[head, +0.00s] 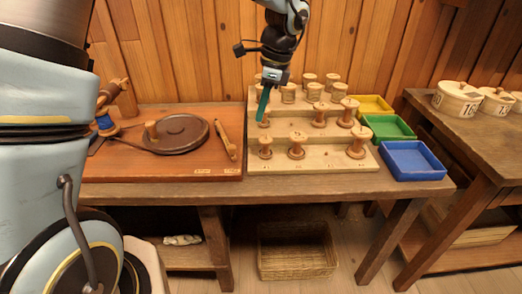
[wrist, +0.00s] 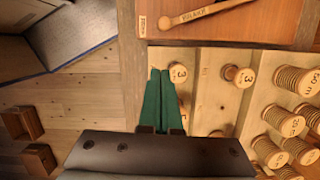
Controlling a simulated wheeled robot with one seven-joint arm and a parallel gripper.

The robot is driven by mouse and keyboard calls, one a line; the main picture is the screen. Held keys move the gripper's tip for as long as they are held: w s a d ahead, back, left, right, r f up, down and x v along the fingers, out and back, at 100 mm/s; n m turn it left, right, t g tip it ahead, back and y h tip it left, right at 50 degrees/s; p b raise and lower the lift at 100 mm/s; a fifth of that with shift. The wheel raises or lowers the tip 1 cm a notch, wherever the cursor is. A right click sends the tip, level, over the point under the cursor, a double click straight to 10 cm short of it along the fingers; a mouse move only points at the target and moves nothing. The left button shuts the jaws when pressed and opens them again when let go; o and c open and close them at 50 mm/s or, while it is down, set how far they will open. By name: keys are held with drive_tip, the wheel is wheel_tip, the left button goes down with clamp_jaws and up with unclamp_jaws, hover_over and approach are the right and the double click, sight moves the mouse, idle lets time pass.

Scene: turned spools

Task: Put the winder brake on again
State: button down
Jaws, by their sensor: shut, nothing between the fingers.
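The winder (head: 180,132) sits on a reddish-brown board at the left of the bench, with a dark round wheel and an upright wooden knob. A slim wooden lever (head: 226,140), seemingly the brake, lies on the board just right of the wheel. It also shows in the wrist view (wrist: 205,14), with lettering along it. I cannot tell whether it touches the wheel. My gripper (head: 262,119) is shut and empty, its green fingers pointing down above the left side of the spool rack. In the wrist view my gripper (wrist: 160,73) is beside a spool marked 3 (wrist: 180,74).
A stepped wooden rack (head: 325,184) holds several spools right of the winder board. Yellow (head: 373,105), green (head: 388,127) and blue (head: 413,160) trays stand right of it. Lidded pots (head: 457,99) stand on a side table. A wicker basket (head: 297,251) is below.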

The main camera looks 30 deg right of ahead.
drive_tip(key=shift+s+d, duration=0.4)
drive_tip(key=shift+d, duration=0.3)
drive_tip(key=p+x, duration=0.1)
drive_tip(key=x, duration=0.4)
drive_tip(key=p+x, duration=0.1)
drive_tip(key=x, duration=0.4)
drive_tip(key=shift+w+a+f, duration=0.1)
drive_tip(key=shift+a+f, duration=0.05)
drive_tip(key=shift+a, duration=0.1)
drive_tip(key=shift+w+a+p, duration=0.35)
drive_tip(key=shift+a, duration=0.2)
drive_tip(key=shift+w+a+p, duration=0.35)
drive_tip(key=shift+a, duration=0.25)
drive_tip(key=shift+w+a, duration=0.3)
drive_tip(key=shift+a, duration=0.15)
drive_tip(key=a+m, duration=0.1)
drive_tip(key=a, duration=0.2)
drive_tip(key=w+a+m, duration=0.1)
drive_tip(key=a+m, duration=0.1)
drive_tip(key=a, duration=0.1)
drive_tip(key=a+m, duration=0.2)
drive_tip(key=a, duration=0.1)
drive_tip(key=shift+w+t+h, duration=0.25)
drive_tip(key=shift+t+h, duration=0.05)
drive_tip(key=shift+t, duration=0.1)
